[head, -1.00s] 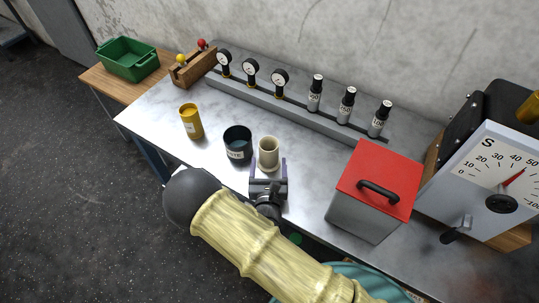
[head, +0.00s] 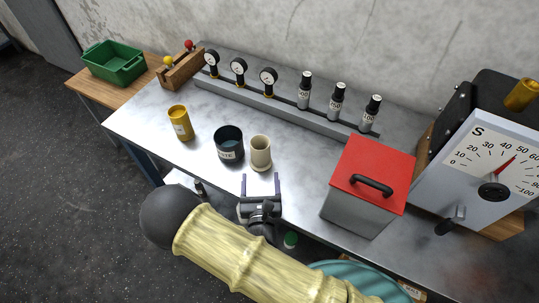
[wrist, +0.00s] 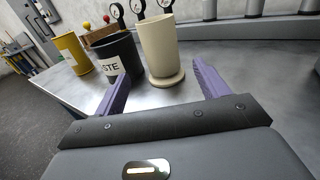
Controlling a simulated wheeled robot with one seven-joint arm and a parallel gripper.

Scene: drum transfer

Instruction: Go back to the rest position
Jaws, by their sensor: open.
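My gripper (head: 260,186) is open and empty at the front edge of the metal bench (head: 305,199). Its two purple fingers point toward a cream cup (head: 260,152) standing upright on a round base. The cup is beyond the fingertips, with a gap between them. In the wrist view the cream cup (wrist: 160,48) shows between the fingers (wrist: 160,85), apart from both. A dark waste cup (head: 229,145) stands just left of it, and its label partly reads in the wrist view (wrist: 115,58).
A yellow labelled cup (head: 180,123) stands further left. A red-lidded grey box (head: 365,190) and a dial machine (head: 485,170) are on the right. Gauges and black-capped bottles (head: 337,102) line the back. A green bin (head: 114,64) sits at the far left.

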